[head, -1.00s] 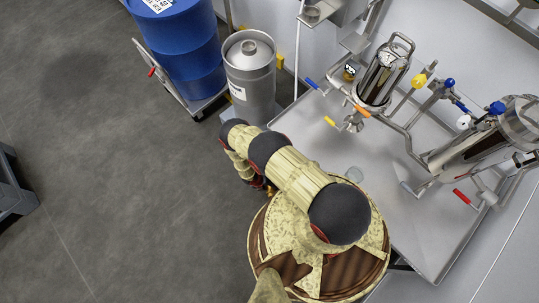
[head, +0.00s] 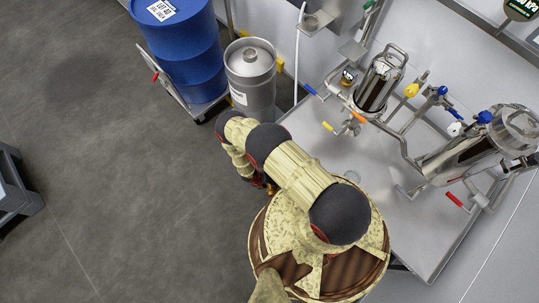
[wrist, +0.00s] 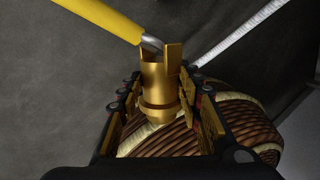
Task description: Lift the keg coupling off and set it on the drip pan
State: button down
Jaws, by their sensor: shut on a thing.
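My gripper (wrist: 163,88) is shut on a brass, slotted, cup-like fitting, which I take to be the keg coupling (wrist: 160,98). It stands upright between the fingers in the wrist view. In the head view my arm hides most of the gripper, with only a small brass glint below the forearm. The steel keg (head: 250,75) stands apart from it, up and left, with a short round neck on top. A wide rimmed steel surface (head: 425,245) under the tanks looks like a pan; I cannot tell whether it is the drip pan.
A blue drum (head: 185,50) stands on a dolly left of the keg. Steel vessels (head: 380,85) with piping and coloured valve levers crowd the right. A yellow rod (wrist: 100,18) with a silver end is close behind the coupling. Open grey floor (head: 120,190) lies left.

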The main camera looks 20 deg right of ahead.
aim_at(269, 186)
jog(key=shift+r+p, duration=1.05)
jog(key=shift+r, duration=0.45)
jog(key=shift+f+b, duration=3.8)
jog(key=shift+f, duration=0.6)
